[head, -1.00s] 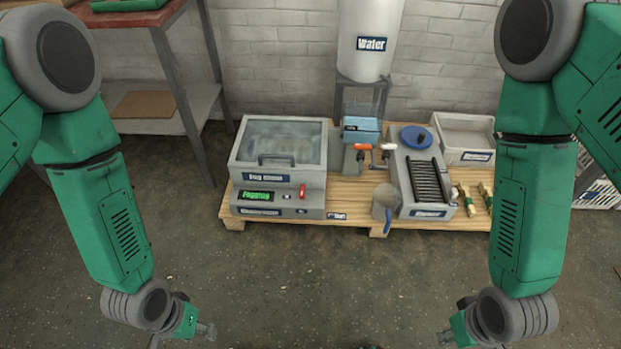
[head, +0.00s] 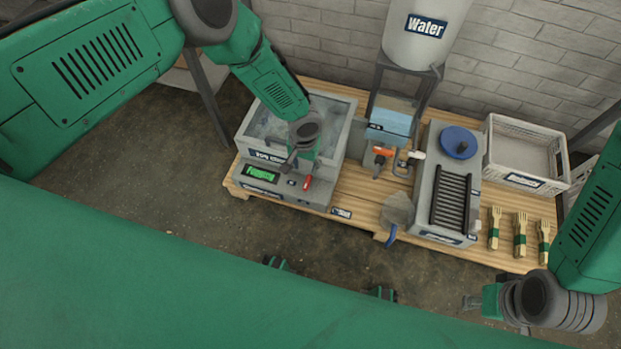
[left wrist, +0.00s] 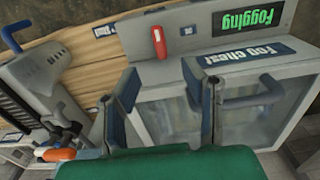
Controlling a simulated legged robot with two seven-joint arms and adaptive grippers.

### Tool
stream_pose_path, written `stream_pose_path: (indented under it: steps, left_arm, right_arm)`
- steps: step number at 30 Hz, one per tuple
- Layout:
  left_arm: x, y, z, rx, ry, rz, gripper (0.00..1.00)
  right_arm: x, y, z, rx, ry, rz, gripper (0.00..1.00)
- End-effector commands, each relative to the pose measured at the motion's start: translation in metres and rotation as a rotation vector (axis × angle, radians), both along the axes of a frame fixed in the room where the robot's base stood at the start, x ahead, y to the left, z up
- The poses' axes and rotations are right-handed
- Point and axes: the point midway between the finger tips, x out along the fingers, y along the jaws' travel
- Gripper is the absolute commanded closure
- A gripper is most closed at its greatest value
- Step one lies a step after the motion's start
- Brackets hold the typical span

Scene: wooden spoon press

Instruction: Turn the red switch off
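The red switch (head: 307,182) is on the front panel of the grey fog chest (head: 345,137), right of the green display (head: 261,172) reading "Fogging". In the left wrist view the red switch (left wrist: 158,42) lies beyond my fingertips, with the lit display (left wrist: 247,17) to its right. My left gripper (head: 297,161) is over the front of the fog chest, close behind the switch and not touching it. Its two fingers stand apart with nothing between them in the left wrist view (left wrist: 163,92). My right gripper (head: 473,302) is low at the right, small, its fingers unclear.
The chest stands on a wooden pallet (head: 352,195). To its right are a water tank (head: 424,40), orange-handled valve (head: 384,152), grey press unit (head: 437,190) with blue disc, grey crate (head: 525,155) and fork bundles (head: 519,235).

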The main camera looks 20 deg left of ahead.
Motion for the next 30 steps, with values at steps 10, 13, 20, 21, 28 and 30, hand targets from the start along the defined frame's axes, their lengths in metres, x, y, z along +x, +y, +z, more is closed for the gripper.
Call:
stream_pose_path:
  steps: [10,13,20,21,28,30]
  left_arm:
    - [-0.001,-0.002,-0.081,0.004,0.002,0.001,0.62]
    - [-0.001,-0.002,-0.097,0.003,0.001,0.000,0.62]
    - [0.000,-0.001,-0.115,0.002,0.000,-0.001,0.62]
    - [0.000,-0.001,-0.116,0.002,0.000,-0.001,0.62]
    - [0.000,-0.002,-0.116,0.003,0.000,-0.002,0.62]
    - [0.000,-0.002,-0.116,0.003,0.000,-0.002,0.66]
  right_arm:
    - [0.000,0.000,-0.042,0.000,0.000,0.000,0.75]
    - [0.000,0.000,-0.050,0.000,0.000,0.000,0.75]
    - [0.000,0.000,-0.060,0.000,0.000,0.000,0.75]
    - [0.000,0.000,-0.061,0.000,-0.001,0.000,0.75]
    - [0.000,0.000,-0.060,0.000,-0.001,0.000,0.75]
    - [0.000,0.000,-0.060,0.000,-0.001,0.000,0.75]
